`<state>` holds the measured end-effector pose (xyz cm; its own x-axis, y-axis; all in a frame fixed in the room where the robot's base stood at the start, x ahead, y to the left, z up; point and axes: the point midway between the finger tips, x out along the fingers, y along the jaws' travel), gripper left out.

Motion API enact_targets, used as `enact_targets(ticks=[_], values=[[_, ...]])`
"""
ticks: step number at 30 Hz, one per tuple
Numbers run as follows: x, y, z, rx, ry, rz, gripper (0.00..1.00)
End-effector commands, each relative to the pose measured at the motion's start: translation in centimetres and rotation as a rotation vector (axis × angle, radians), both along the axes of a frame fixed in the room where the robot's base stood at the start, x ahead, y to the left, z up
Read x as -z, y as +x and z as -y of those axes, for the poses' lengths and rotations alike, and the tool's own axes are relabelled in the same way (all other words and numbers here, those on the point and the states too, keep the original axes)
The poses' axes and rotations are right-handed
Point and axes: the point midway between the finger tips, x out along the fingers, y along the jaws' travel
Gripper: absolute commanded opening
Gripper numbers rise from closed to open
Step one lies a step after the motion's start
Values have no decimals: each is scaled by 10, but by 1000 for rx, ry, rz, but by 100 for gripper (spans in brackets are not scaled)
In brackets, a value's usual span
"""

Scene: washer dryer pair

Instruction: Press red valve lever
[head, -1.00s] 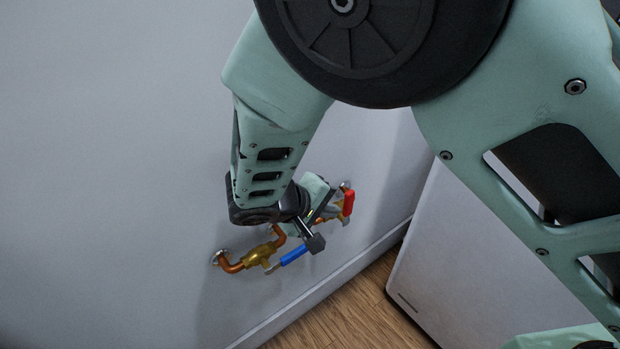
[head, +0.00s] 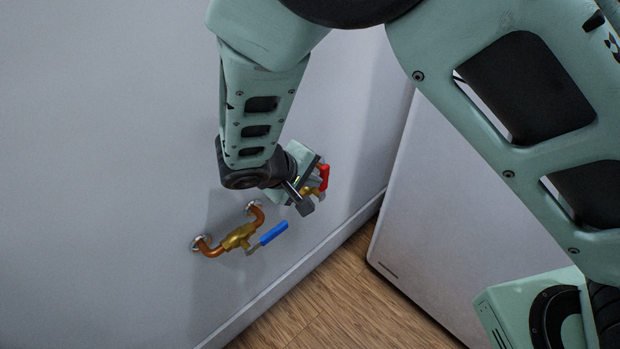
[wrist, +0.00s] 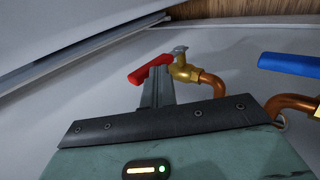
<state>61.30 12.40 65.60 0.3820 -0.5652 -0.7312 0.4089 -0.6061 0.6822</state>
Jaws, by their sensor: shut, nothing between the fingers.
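The red valve lever (head: 325,177) sits on a brass valve on the wall, partly hidden behind my gripper in the head view. In the wrist view the red lever (wrist: 150,70) lies across the tips of my fingers, with its brass body (wrist: 184,70) and copper pipe just right of them. My gripper (head: 307,200) is shut and empty, close beside the red lever. In the wrist view its fingers (wrist: 158,82) reach up to the lever's underside in the picture; I cannot tell whether they touch.
A second brass valve (head: 238,237) with a blue lever (head: 274,233) stands on the wall to the left and below. A white appliance (head: 430,210) stands at the right, beyond a strip of wooden floor (head: 330,305). The wall left of the valves is bare.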

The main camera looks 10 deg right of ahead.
Motion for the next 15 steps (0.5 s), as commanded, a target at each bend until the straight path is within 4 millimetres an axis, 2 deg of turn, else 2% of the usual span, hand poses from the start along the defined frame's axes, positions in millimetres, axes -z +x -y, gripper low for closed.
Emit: enact_targets(ticks=[7, 15], values=[[-11, 10, 15, 9, 128, -84, 0], [-14, 22, 35, 12, 334, -222, 0]])
